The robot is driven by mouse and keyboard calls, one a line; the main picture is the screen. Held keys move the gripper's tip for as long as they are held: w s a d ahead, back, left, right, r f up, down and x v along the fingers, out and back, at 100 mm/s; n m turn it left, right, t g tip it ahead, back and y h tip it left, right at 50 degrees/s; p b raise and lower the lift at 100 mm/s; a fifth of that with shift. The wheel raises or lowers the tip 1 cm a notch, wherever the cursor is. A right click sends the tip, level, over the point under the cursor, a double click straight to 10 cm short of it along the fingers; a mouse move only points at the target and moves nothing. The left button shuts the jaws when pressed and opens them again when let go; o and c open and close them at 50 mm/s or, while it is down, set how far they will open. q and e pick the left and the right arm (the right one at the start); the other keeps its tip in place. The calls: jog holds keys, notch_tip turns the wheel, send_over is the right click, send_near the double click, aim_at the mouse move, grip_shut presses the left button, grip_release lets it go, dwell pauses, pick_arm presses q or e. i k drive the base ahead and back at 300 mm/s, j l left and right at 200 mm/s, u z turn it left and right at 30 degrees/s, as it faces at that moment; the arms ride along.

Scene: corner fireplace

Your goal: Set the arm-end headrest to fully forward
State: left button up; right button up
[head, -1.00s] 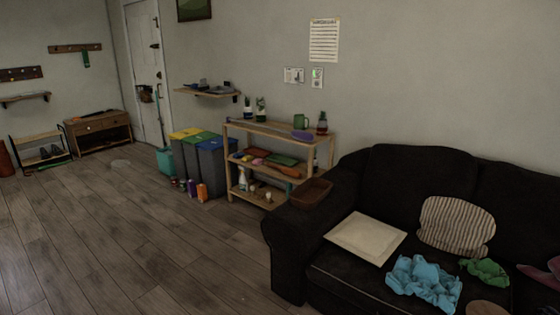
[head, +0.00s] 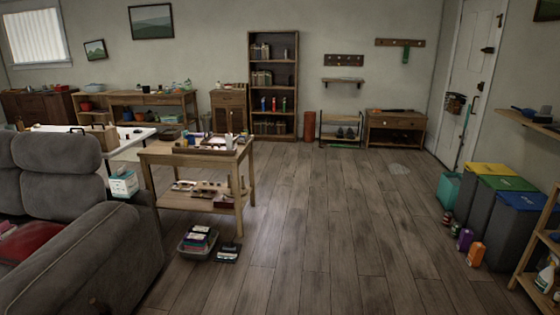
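A grey sofa (head: 95,262) stands at the left in the head view, cut off by the left edge. Its arm-end headrest (head: 57,150) is a rounded grey cushion on top of the backrest, beside the near arm. It looks roughly upright; I cannot tell its exact tilt. Part of another headrest (head: 6,149) shows at the left edge. A red cushion (head: 32,240) lies on the seat. Neither of my grippers is in view.
A wooden side table (head: 193,153) with small items stands behind the sofa's arm, with a grey bin (head: 190,243) on the floor by it. The wooden floor in the middle is clear. Yellow, green and blue-lidded bins (head: 493,218) and a shelf (head: 535,265) stand at the right.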

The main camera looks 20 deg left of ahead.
aim_at(54, 152)
jog(key=i+j+u, duration=0.25)
jog(key=i+u, duration=0.25)
jog(key=i, duration=0.25)
jog(key=i+u, duration=0.45)
jog(key=i, duration=0.3)
jog(key=i+l+u, duration=0.35)
jog(key=i+u, duration=0.15)
jog(key=i, duration=0.2)
